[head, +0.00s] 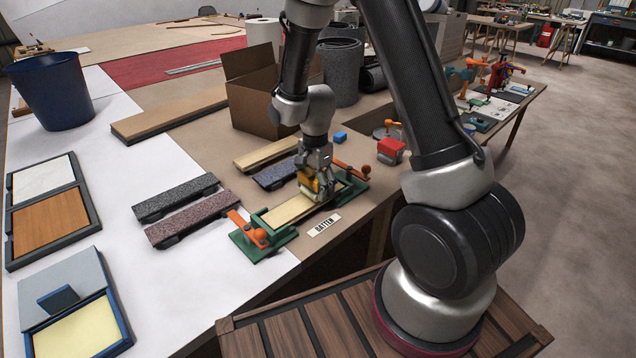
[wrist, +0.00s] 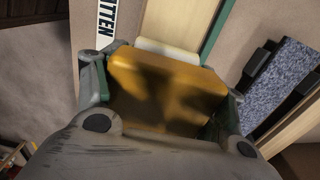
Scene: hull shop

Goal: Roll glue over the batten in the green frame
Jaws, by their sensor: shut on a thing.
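The batten (head: 288,212) is a pale wooden strip lying in the green frame (head: 277,242), which has orange clamps at both ends. My gripper (head: 314,178) is above the far half of the batten, shut on the yellow-orange body of the glue roller (head: 309,181). In the wrist view the orange roller body (wrist: 165,90) fills the space between the fingers. The pale roller (wrist: 168,50) shows just beyond it, over or on the batten (wrist: 178,22); I cannot tell whether it touches. A "BATTEN" label (head: 324,225) lies beside the frame.
Two dark speckled sanding blocks (head: 188,219) lie left of the frame. Another speckled block (head: 274,174) and a wooden strip (head: 265,153) lie behind it.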

